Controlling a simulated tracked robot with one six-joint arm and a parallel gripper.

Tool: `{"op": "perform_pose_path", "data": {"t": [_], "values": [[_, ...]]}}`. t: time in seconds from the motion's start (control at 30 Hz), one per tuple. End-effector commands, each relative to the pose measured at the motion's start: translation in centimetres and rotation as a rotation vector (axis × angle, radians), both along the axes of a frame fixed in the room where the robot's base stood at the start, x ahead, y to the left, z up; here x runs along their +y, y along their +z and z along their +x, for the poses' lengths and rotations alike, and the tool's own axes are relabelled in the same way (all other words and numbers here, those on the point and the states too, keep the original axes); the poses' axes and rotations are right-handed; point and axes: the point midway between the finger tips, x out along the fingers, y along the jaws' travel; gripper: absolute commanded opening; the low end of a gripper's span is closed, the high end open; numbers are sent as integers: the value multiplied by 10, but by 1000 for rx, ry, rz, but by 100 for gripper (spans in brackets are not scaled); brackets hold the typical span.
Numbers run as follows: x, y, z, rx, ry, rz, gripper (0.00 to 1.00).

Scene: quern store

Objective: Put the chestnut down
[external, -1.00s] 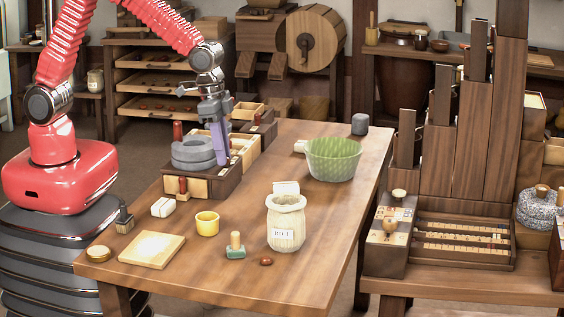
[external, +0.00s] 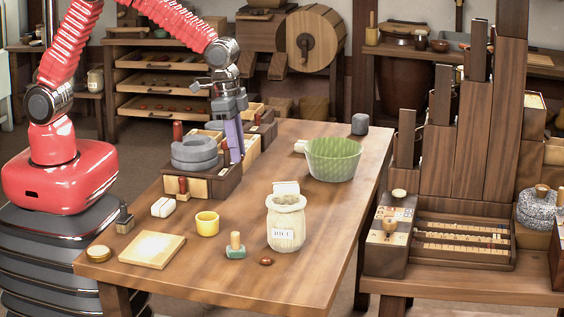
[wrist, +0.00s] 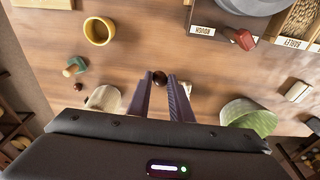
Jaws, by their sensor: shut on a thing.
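My gripper (external: 236,160) is over the table beside the right side of the compartment box (external: 215,185), its purple fingers pointing down. In the wrist view my gripper (wrist: 160,84) is shut on a small dark brown round thing, the chestnut (wrist: 160,77), between its fingertips. The chestnut does not show in the external view. The fingertips' height above the wood is hard to judge. Another small reddish-brown nut-like thing (external: 266,262) lies on the table in front of the rice sack (external: 286,225).
A green bowl (external: 333,160) stands to the right of my gripper. A yellow cup (external: 207,223), a green stamp-like tool (external: 235,246) and a wooden board (external: 152,250) are nearer the front. A grey stone ring (external: 194,152) sits on the box. The table (external: 250,205) between box and sack is bare.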

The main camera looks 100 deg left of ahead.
Motion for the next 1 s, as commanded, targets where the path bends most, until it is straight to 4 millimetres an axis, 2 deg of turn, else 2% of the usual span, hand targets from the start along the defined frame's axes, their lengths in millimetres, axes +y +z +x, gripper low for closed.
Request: {"op": "perform_pose_path", "data": {"t": [0.2,0.5,0.8,1.0], "values": [[35,0,44,4,-34,2,0],[88,-1,93,6,-89,2,0],[145,-7,129,8,-148,1,0],[185,-13,146,6,-190,1,0]]}}
